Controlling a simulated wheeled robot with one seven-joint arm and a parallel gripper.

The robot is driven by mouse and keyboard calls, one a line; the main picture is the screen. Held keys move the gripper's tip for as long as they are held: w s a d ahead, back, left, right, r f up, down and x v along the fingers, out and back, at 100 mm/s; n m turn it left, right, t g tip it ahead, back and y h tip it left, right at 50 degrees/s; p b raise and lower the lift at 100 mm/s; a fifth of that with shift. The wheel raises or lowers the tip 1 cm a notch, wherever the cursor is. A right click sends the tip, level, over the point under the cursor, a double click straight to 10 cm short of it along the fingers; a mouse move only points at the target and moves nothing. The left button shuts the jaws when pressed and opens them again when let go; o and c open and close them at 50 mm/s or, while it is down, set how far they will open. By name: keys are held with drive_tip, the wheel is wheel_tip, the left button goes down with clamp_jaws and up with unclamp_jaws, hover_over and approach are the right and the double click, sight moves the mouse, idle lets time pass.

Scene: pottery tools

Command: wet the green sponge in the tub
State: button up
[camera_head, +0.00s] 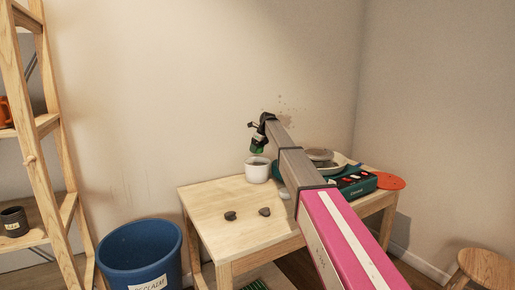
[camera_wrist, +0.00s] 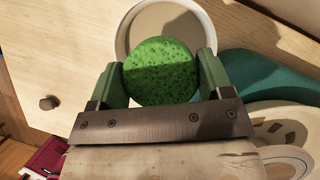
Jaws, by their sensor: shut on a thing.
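My gripper (camera_head: 257,146) is shut on the round green sponge (camera_wrist: 161,70). In the wrist view the sponge sits between the two green fingers of my gripper (camera_wrist: 161,78). The white tub (camera_head: 257,171) stands on the wooden table, and the gripper is above it in the head view. In the wrist view the tub (camera_wrist: 124,37) shows behind the sponge, with greyish-beige liquid inside. The sponge covers the near part of the tub's opening. In the head view the sponge (camera_head: 258,150) is small and partly hidden by the gripper.
The wooden table (camera_head: 215,205) carries two dark lumps, the nearer-left one (camera_head: 230,216) and another (camera_head: 264,212). A blue bin (camera_head: 140,252) stands left of the table.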

drive_tip(key=shift+f, duration=2.3)
drive_tip(key=shift+f, duration=0.1)
drive_tip(key=shift+f, duration=3.2)
drive_tip(key=shift+r, duration=0.1)
drive_tip(key=shift+r, duration=5.4)
